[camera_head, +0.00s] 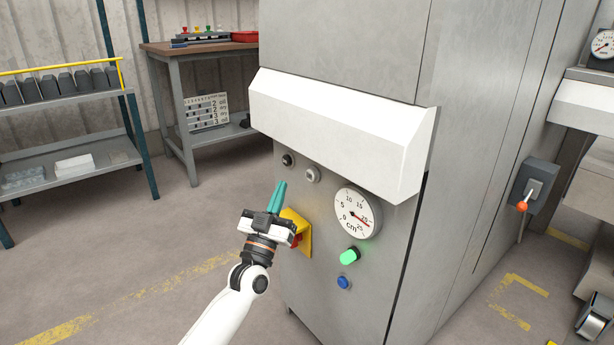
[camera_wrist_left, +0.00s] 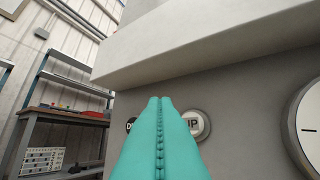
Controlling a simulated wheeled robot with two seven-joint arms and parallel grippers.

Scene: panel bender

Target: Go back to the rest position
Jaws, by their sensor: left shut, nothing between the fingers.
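My left gripper (camera_head: 278,197) comes in on my white arm from the bottom of the head view. Its teal fingers are closed together, with nothing between them, in front of the grey machine panel. I cannot tell whether the fingertips touch the panel. My right gripper is not in view.
The grey machine (camera_head: 340,45) carries a white hood (camera_head: 335,130), a dial (camera_head: 357,213), a lit green button (camera_head: 350,256), a blue button (camera_head: 344,283) and a yellow-backed red button (camera_head: 303,238). A lever switch (camera_head: 534,187) is on its right side. A shelf (camera_head: 70,160) and workbench (camera_head: 200,47) stand behind. Floor at left is clear.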

